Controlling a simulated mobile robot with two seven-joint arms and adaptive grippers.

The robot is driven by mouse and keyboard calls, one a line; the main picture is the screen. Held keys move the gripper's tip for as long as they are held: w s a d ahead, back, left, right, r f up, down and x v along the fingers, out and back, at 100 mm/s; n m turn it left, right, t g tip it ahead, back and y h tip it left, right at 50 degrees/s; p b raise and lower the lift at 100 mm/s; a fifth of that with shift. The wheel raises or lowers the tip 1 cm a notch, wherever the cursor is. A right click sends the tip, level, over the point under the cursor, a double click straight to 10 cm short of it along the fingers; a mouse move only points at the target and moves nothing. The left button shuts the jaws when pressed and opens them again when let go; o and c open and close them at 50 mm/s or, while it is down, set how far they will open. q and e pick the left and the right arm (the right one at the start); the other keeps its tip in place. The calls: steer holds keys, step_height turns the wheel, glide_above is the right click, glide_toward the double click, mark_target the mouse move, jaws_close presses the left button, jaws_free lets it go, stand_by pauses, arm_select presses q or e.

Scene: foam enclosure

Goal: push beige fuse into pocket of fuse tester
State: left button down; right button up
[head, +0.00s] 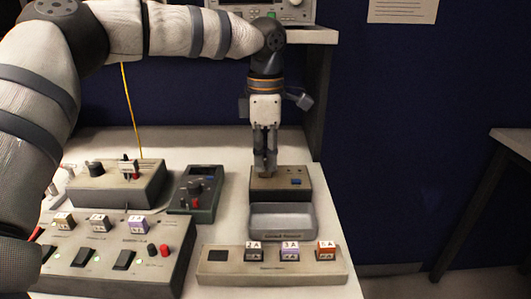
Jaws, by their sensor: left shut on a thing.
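My left gripper (265,167) points straight down over the fuse tester (302,194), a dark box with a brown top and a blue button. Its fingers are shut on the beige fuse (265,174), of which only a small tan part shows at the fingertips. The fuse is at the tester's top, left of the blue button. The pocket is hidden by the fingers and fuse, so I cannot tell how deep the fuse sits. My right gripper is out of view.
A grey tray (282,234) stands right in front of the tester. Nearer is a fuse rack (225,278) with three labelled fuses and one dark empty slot. A multimeter (195,190) and a switch panel (110,268) lie to the left. The table's right edge is close.

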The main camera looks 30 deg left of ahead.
mark_target(265, 159)
arm_select(q)
steer(key=shift+f, duration=0.65)
steer(key=c, duration=1.6)
jaws_free()
step_height(265, 159, up, 12)
steer(key=shift+f, duration=0.1)
